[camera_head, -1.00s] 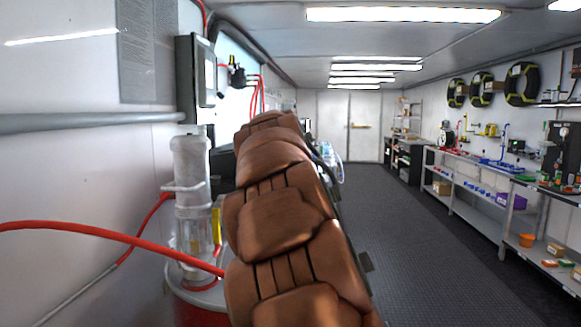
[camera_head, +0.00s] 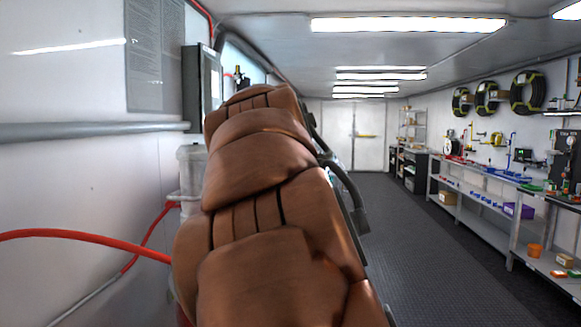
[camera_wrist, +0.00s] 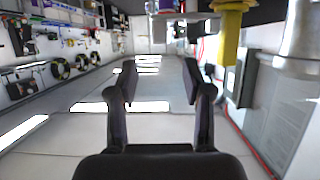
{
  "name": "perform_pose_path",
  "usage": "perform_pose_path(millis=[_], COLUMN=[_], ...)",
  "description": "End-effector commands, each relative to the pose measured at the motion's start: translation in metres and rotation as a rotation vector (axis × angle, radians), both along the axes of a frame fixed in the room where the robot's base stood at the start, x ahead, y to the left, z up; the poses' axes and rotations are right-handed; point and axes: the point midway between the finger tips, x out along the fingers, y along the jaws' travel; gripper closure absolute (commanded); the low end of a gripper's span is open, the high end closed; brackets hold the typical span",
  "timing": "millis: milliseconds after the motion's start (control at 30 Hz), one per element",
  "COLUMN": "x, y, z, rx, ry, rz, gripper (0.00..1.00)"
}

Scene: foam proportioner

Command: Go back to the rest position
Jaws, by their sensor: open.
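My gripper (camera_wrist: 158,85) shows in the wrist view with its two dark fingers spread wide apart. Nothing is between the fingers. In the wrist view the room appears upside down, with the ceiling lights below the fingertips. In the head view my brown padded arm fills the middle of the picture and hides my gripper. The arm also covers much of the equipment on the left wall.
A long workbench (camera_head: 490,180) runs along the right wall. The dark floor (camera_head: 410,240) between is clear.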

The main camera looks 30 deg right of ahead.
Motion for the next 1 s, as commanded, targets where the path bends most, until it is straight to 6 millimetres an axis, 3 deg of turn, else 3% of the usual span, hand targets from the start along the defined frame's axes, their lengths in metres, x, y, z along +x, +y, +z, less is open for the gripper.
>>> perform_pose_path(millis=[400,533,667,867,1000], x=[0.000,-0.006,-0.025,-0.068,-0.105], y=[0.000,0.002,0.009,0.037,0.067], z=[-0.001,-0.012,-0.046,-0.125,-0.182], rx=[0.001,0.027,0.093,0.225,0.310], ry=[0.001,0.034,0.126,0.339,0.505], rz=[0.000,0.004,0.022,0.093,0.166], gripper=[0.50,0.50,0.50,0.50,0.50])
